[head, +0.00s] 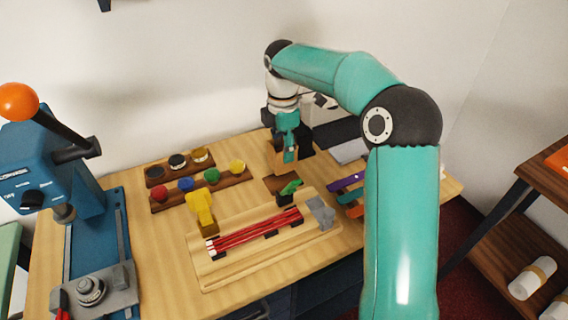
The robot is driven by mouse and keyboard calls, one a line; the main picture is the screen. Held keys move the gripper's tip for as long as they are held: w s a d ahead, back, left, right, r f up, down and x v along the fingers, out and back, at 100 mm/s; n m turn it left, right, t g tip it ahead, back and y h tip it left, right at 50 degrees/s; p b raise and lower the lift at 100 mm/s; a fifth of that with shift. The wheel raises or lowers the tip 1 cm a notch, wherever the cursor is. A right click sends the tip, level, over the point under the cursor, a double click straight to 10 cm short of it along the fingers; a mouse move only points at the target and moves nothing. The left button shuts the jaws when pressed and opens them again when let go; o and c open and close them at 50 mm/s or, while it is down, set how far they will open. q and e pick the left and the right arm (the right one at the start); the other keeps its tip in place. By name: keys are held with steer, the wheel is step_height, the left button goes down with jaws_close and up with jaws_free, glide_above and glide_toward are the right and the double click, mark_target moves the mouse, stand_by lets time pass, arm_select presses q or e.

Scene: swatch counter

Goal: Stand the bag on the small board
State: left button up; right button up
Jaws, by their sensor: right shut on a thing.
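My right gripper (287,150) points down at the back middle of the counter. It is shut on a tan-brown bag (280,165), which looks upright; the gripper covers part of it. A small dark-brown board (277,184) lies flat on the counter just in front of and below the bag. I cannot tell whether the bag's bottom touches the board or is a little above or behind it. My left gripper is not in view.
Racks of coloured pots (212,176) stand left. A blue press (82,195) stands far left. Colored strips (346,182) lie right.

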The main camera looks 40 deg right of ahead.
steer(key=shift+f, duration=2.65)
steer(key=shift+f, duration=0.1)
steer(key=o, duration=0.9)
step_height(320, 180, up, 12)
steer(key=shift+r+p, duration=0.15)
steer(key=shift+p, duration=0.4)
